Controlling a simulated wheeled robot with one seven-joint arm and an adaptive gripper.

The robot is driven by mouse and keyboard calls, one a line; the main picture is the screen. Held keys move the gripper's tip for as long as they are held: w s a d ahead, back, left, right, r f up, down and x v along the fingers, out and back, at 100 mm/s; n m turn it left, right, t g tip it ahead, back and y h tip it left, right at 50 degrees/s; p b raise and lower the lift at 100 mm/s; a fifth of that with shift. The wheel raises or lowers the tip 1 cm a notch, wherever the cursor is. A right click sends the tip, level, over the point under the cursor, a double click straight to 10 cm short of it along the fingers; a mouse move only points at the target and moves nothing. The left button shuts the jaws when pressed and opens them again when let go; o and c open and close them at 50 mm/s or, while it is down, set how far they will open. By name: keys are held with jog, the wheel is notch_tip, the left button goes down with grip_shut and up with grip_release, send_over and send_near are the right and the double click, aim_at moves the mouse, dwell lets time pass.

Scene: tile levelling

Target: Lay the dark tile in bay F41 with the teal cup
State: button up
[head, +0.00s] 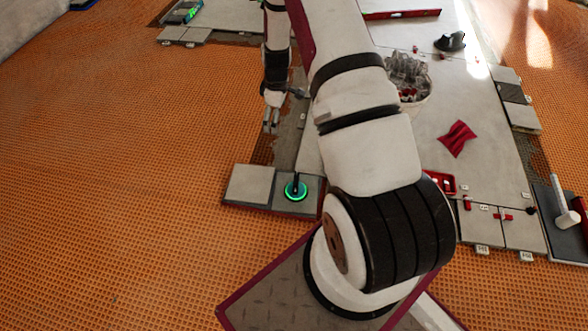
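A round cup with a glowing teal-green ring (296,190) and a dark upright handle sits on a darker grey tile (311,202). That tile lies beside a lighter tile (250,184) at the front left of the laid floor. My gripper (271,128) points down, up and to the left of the cup and apart from it. Its two fingers show a small gap with nothing between them. Below the gripper is a narrow brown, uncovered strip (265,150) along the floor edge. No bay label reading F41 is legible, and my arm hides part of the floor.
A bucket (410,88) of clear and red pieces, a red cloth (457,138), a red tray (444,184) and a black object (450,41) lie on the pale floor. Orange matting (110,160) is clear at left.

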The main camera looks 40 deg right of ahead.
jog(key=n+g+b, duration=0.1)
jog(key=n+b, duration=0.1)
jog(key=b, duration=0.3)
send_near(296, 180)
notch_tip(296, 180, down, 13)
jog(key=b, duration=0.5)
jog(key=shift+r, duration=0.15)
jog(key=c, duration=1.3)
jog(key=o, duration=1.3)
notch_tip(296, 180, up, 12)
jog(key=shift+r, duration=0.1)
